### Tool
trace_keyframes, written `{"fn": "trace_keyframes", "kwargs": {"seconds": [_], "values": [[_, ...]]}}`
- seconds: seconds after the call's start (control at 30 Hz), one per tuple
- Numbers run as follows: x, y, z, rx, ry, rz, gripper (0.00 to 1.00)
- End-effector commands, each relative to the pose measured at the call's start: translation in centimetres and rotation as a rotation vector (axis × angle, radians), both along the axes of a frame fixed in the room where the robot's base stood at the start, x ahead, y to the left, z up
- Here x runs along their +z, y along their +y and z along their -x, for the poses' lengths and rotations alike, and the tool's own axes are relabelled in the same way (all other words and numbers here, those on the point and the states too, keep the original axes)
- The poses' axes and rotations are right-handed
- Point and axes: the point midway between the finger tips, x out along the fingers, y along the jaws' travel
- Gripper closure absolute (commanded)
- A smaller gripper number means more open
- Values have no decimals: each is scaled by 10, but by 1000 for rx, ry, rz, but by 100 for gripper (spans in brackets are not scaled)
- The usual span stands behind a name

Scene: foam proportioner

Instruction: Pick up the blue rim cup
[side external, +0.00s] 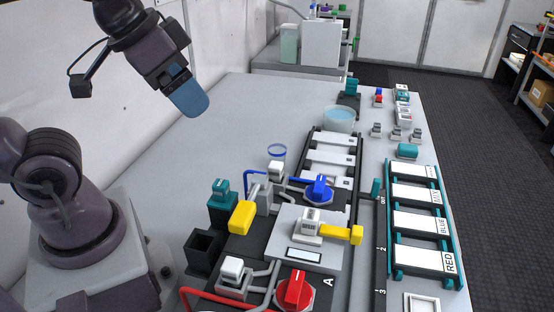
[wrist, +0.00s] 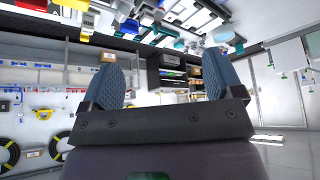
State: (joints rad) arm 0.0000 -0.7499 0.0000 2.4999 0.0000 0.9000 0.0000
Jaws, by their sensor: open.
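The blue rim cup (side external: 277,153) is a small clear cup with a blue ring at its top. In the side view it stands upright near the middle of the table, behind a white-topped valve block. My gripper (side external: 192,106) hangs in the air to the left of the cup and higher than it, with blue-grey fingers. In the wrist view my gripper (wrist: 160,62) has its two fingers wide apart with nothing between them. I cannot make out the cup in the wrist view.
A larger clear bowl of pale blue liquid (side external: 338,120) stands behind the cup. A blue knob (side external: 319,189), yellow handle (side external: 242,217), red knob (side external: 295,291) and pipes crowd the front. A labelled teal rack (side external: 428,222) is at right. The table's left rear is clear.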

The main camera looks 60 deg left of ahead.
Motion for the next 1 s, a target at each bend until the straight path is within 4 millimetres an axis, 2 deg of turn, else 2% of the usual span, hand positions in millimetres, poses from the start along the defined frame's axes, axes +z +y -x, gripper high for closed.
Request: {"fn": "trace_keyframes", "kwargs": {"seconds": [0.3,0.47,0.57,0.73,0.87,1.0], "values": [[-1,0,0,2,7,0,19],[-20,3,-9,15,111,4,19],[-32,9,-26,28,201,-3,19],[-55,27,-70,-26,334,-66,19],[-79,45,-106,-139,420,-141,19],[-115,67,-144,-312,511,-232,19]]}}
